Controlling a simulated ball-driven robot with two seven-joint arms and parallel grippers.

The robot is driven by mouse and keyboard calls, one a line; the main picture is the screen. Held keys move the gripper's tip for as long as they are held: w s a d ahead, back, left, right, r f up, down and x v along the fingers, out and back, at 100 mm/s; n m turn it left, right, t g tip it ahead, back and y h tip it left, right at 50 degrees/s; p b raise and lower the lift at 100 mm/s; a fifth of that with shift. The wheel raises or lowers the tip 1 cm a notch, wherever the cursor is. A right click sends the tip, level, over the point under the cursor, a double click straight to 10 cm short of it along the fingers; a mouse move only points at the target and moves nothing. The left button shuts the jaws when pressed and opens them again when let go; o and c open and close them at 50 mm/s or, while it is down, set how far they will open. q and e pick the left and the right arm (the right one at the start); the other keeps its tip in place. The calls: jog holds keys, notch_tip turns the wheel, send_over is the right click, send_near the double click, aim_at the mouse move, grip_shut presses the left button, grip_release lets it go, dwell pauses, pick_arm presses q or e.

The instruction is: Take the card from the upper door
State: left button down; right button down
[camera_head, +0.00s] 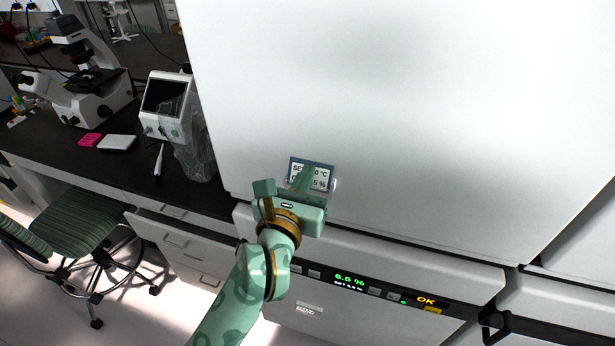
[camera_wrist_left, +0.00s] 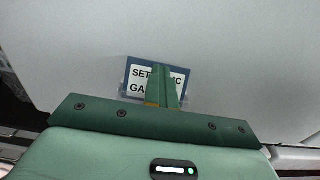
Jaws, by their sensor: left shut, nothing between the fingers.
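The card (camera_head: 299,169) is a small white label with a blue border and black text. It sits in a clear holder on the lower part of the white upper door (camera_head: 400,110). My left gripper (camera_head: 305,178) is at the card, with its fingers together in front of the middle of it and covering part of the text. In the left wrist view the card (camera_wrist_left: 138,78) shows on both sides of the shut fingers (camera_wrist_left: 162,85). Nothing shows between the fingers. Whether the fingertips touch the card cannot be told. My right gripper is not in view.
Below the upper door is a panel with a green display (camera_head: 350,279) and a handle (camera_head: 496,327) at the right. A dark bench at the left holds a microscope (camera_head: 90,95) and a small screen device (camera_head: 166,100). A striped chair (camera_head: 72,217) stands on the floor.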

aim_at(314, 146)
pick_arm(q)
jog(key=shift+w+r+p, duration=0.25)
jog(key=shift+r+p, duration=0.2)
jog(key=shift+r, duration=0.1)
notch_tip(314, 146, up, 3)
jog(key=p, duration=0.2)
jog(key=shift+w+d+p, duration=0.1)
jog(key=shift+w+p, duration=0.05)
jog(key=shift+p, duration=0.25)
jog(key=shift+f, duration=0.1)
jog(key=c, duration=1.7)
grip_release()
